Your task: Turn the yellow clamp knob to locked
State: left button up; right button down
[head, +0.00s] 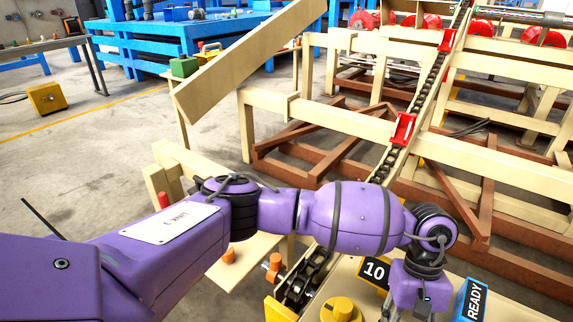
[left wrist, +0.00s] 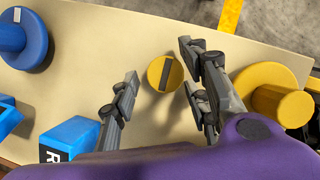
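In the left wrist view, a small round yellow knob (left wrist: 155,75) with a dark bar across its face sits on a beige panel (left wrist: 105,50). The bar runs nearly along the picture's vertical. My left gripper (left wrist: 162,92) is open, with one finger on each side of this knob and a visible gap to both. A larger yellow knob (left wrist: 290,107), a cylinder on a disc, is to the right, partly behind the gripper; a yellow knob like it shows in the head view (head: 341,309). I cannot tell which is the clamp knob. My right gripper is not in view.
A blue knob (left wrist: 12,38) with a white mark is at the panel's left. A blue READY block (head: 472,300) stands beside my left gripper, near a black "10" plate (head: 375,271). A chain conveyor (head: 418,103) with red blocks runs away behind the panel.

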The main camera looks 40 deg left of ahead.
pick_arm(q)
jog(key=shift+w+a+r, duration=0.1)
jog(key=shift+r, duration=0.15)
jog(key=v, duration=1.1)
jog(key=shift+r, duration=0.25)
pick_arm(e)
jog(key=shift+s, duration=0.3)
pick_arm(q)
jog(key=shift+w, duration=0.1)
